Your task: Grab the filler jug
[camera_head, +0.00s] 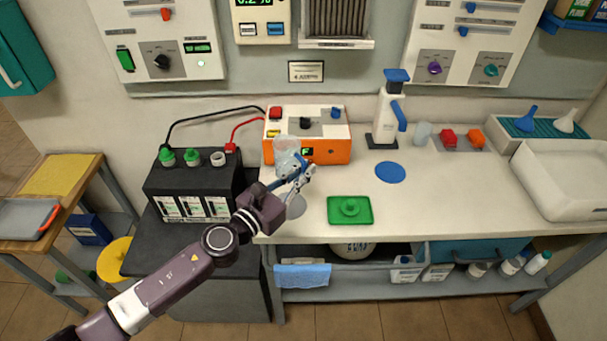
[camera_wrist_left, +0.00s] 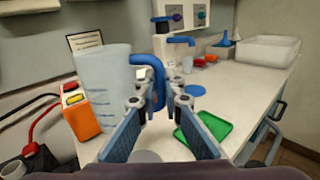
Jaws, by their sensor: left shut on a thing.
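The filler jug (camera_head: 286,146) is a translucent beaker-like vessel with a blue handle. It stands out large in the left wrist view (camera_wrist_left: 104,88), upright or nearly so, with its handle (camera_wrist_left: 158,80) on the right. My left gripper (camera_head: 299,177) is shut on the jug's handle, and its fingers (camera_wrist_left: 158,108) show on either side of it. In the head view the jug is in front of the orange charger box and partly covered by the gripper. I cannot tell whether its base touches the bench. My right gripper is not in view.
The orange box (camera_head: 308,148) stands behind the jug, and a black battery (camera_head: 193,188) with green caps is at left. A green tray (camera_head: 349,211), blue disc (camera_head: 390,172) and white dispenser (camera_head: 384,122) are at right. A grey disc (camera_head: 296,206) lies near the bench's front edge.

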